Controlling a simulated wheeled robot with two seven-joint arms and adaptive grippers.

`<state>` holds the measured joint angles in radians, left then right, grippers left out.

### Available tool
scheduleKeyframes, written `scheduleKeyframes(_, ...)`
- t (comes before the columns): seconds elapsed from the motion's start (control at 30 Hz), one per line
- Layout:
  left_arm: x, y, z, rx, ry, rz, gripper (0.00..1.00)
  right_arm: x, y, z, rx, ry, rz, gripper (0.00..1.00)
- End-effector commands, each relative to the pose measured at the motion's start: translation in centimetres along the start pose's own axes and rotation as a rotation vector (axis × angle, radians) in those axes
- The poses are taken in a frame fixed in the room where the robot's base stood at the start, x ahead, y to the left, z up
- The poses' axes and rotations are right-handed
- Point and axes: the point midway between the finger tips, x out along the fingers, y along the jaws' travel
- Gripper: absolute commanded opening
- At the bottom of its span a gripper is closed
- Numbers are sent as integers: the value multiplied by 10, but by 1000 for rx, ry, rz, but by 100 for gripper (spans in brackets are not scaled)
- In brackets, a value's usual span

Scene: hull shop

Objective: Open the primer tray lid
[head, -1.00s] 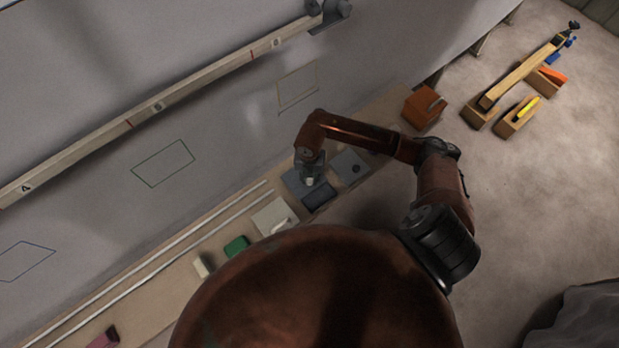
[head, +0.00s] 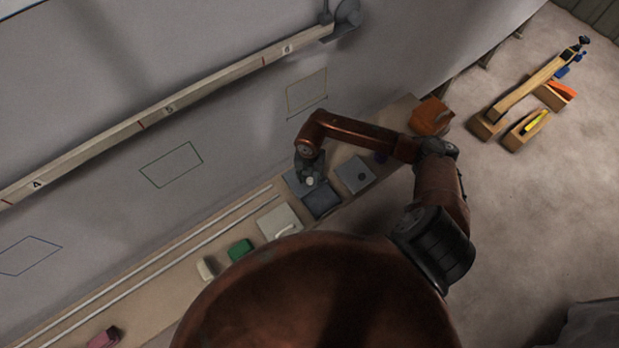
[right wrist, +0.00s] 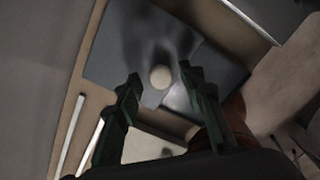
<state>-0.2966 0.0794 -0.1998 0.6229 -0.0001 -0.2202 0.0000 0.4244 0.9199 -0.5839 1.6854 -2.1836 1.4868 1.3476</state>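A grey plate with a pale round knob, seemingly the primer tray lid (head: 294,187), lies on the shelf below the wall. It fills the upper middle of the right wrist view (right wrist: 112,62), with its knob (right wrist: 161,77) near the centre. A dark square tray (head: 322,201) adjoins its lower right side. My right gripper (head: 310,178) is over the knob. In the right wrist view, its green fingers (right wrist: 160,74) are apart, one on each side of the knob, with visible gaps. I cannot tell the fingertips' height. My left gripper is not in view.
A grey square with a dark knob (head: 355,174) lies right of the tray. A pale box (head: 278,222), green block (head: 240,250) and white block (head: 206,269) stand left along the shelf. An orange box (head: 431,115) is at its far end.

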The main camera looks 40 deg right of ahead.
Motion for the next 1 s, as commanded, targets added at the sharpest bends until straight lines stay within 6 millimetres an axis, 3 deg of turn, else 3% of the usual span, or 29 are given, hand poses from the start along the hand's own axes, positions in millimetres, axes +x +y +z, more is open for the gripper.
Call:
scheduleKeyframes(0.37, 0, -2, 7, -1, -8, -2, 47, -6, 0, 1, 0, -1, 1, 39)
scheduleKeyframes(0.8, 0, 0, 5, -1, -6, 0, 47, -88, 0, 1, -1, -3, 1, 39)
scheduleKeyframes(1.0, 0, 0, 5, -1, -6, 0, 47, -113, 0, 1, -1, -1, 0, 39)
